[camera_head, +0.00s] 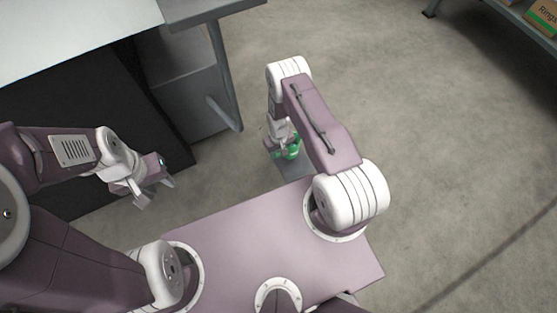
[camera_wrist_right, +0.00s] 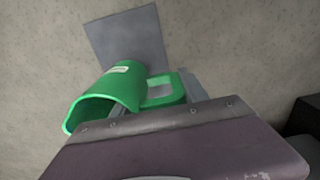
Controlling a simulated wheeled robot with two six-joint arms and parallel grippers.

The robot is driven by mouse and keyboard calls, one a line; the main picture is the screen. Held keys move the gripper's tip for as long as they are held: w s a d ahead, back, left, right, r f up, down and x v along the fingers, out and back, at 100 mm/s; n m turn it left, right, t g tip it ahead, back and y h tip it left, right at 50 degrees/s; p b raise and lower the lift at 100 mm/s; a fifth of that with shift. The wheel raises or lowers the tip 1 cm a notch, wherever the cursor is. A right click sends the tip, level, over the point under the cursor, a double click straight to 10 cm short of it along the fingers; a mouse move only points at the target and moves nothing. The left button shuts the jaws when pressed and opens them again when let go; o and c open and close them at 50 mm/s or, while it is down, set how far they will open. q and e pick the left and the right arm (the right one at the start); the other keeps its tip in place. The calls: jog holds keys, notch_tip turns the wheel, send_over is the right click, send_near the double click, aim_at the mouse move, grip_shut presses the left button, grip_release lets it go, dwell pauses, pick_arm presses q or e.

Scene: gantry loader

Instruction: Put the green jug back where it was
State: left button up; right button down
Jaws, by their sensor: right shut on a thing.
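The green jug (camera_head: 292,151) shows in the head view just below my right gripper (camera_head: 283,143). In the right wrist view the jug (camera_wrist_right: 112,94) lies across the picture with its open mouth toward the lower left and its handle to the right, at the gripper's fingers (camera_wrist_right: 150,100). My right gripper is shut on the jug. A flat grey square (camera_wrist_right: 128,36) shows on the floor side behind the jug; in the head view this grey plate (camera_head: 296,166) is partly hidden by my arm. My left gripper (camera_head: 156,190) is open and empty, fingers apart, at the left.
A grey-framed table (camera_head: 200,12) with a pale top and a black panel (camera_head: 165,115) stands at the upper left, near my left arm. A shelf (camera_head: 515,25) with boxes (camera_head: 543,14) is at the upper right. The concrete floor between is clear.

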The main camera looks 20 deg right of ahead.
aim_at(278, 155)
jog(key=shift+a, duration=0.1)
notch_tip(278, 155, down, 4)
jog(key=b, duration=0.4)
jog(key=shift+f, duration=0.25)
jog(key=shift+r+p, duration=0.3)
jog(key=shift+f, duration=0.25)
jog(key=c, duration=0.6)
grip_release()
jog(key=shift+r, duration=0.15)
notch_tip(278, 155, up, 12)
jog(key=p, duration=0.7)
jog(key=shift+r, duration=0.1)
